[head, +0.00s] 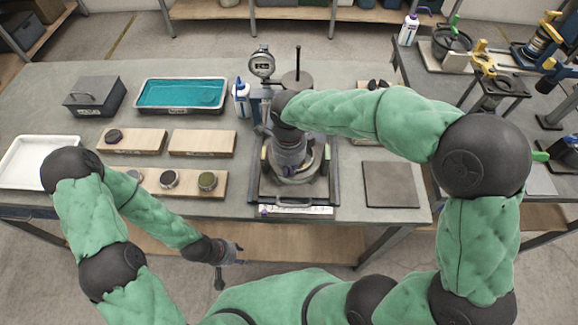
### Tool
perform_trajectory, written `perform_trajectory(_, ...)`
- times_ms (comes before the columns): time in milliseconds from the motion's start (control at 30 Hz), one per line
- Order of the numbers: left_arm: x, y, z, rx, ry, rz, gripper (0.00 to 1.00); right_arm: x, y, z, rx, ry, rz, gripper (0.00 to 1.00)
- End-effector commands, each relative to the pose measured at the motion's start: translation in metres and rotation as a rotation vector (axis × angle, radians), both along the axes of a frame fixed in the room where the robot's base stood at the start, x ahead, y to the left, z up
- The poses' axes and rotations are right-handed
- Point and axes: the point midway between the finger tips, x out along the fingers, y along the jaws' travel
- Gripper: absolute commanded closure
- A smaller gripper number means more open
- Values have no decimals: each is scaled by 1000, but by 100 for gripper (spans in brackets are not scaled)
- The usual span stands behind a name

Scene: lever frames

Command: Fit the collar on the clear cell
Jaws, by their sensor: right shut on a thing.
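My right gripper (291,162) points down over the dark framed stand (258,190) at the table's middle. It is shut on a part that its fingers mostly hide, apparently the collar. A round, pale grey-rimmed piece (318,165) shows around and below the fingers, inside the frame. It may be the clear cell; I cannot tell the cell from the collar here, nor whether they touch. My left gripper (229,268) hangs in front of the table's front edge, away from the stand. Its fingers look spread and empty.
Left on the table are a white tray (14,178), wooden blocks with small round parts (150,182), a teal-filled tray (181,110) and a dark box (95,97). A dial gauge (262,66) stands behind the stand. A bare grey plate (390,185) lies at right.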

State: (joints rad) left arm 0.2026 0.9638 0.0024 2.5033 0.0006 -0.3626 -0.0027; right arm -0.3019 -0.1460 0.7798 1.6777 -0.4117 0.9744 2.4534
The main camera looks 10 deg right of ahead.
Motion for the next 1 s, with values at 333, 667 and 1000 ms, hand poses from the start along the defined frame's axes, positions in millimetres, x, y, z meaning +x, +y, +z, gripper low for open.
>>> perform_trajectory(333, 0, 0, 0, 0, 0, 0, 60, 0, 0, 0, 0, -1, 0, 63)
perform_trajectory(667, 0, 0, 0, 0, 0, 0, 60, 0, 0, 3, 0, 0, 0, 63)
perform_trajectory(1000, 0, 0, 0, 0, 0, 0, 60, 1, 0, 57, 1, -6, 0, 63)
